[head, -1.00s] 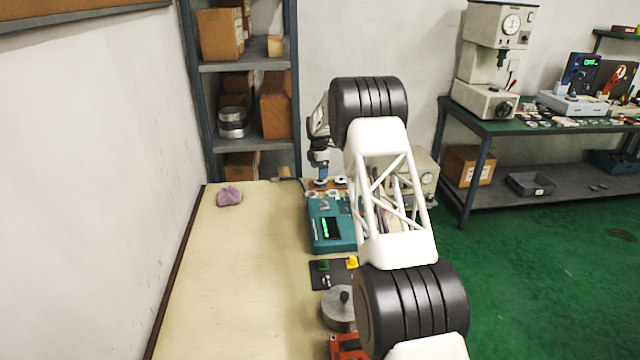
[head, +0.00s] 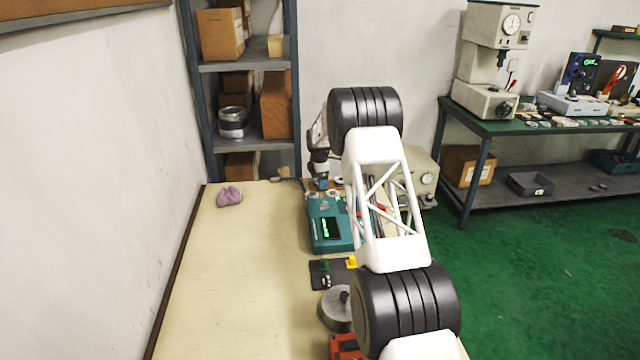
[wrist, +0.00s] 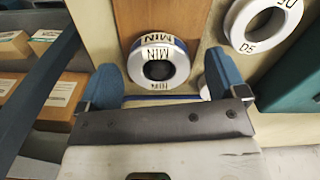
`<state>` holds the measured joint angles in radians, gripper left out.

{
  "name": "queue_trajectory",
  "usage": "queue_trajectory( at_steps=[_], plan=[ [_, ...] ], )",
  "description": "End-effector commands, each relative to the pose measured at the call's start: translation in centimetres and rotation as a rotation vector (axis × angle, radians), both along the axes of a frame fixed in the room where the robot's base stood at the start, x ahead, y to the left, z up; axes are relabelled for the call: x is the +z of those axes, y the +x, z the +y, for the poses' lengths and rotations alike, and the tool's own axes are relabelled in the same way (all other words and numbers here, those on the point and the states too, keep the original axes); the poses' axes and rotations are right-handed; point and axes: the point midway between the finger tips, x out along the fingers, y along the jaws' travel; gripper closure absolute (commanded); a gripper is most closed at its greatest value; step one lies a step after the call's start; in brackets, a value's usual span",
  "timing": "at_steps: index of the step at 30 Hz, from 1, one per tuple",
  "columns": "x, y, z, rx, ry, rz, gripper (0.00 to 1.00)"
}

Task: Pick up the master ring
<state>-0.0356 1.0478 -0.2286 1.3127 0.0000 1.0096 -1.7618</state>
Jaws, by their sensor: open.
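I see no contact with the ring.
A ring marked D5 (wrist: 262,22) lies right of the MIN ring. A teal gauge box (head: 325,228) stands just nearer on the bench (head: 230,280). A shelf rack (head: 250,140) stands behind. A purple cloth (head: 229,197) lies left; the bench's left side is clear.

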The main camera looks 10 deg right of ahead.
Motion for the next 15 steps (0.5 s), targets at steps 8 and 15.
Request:
queue_trajectory(
  at_steps=[8, 15],
  plan=[
    [0.00, 0.00, 0.00, 0.000, 0.000, 0.000, 0.09],
    [0.01, 0.00, 0.00, 0.000, 0.000, 0.000, 0.46]
  ],
)
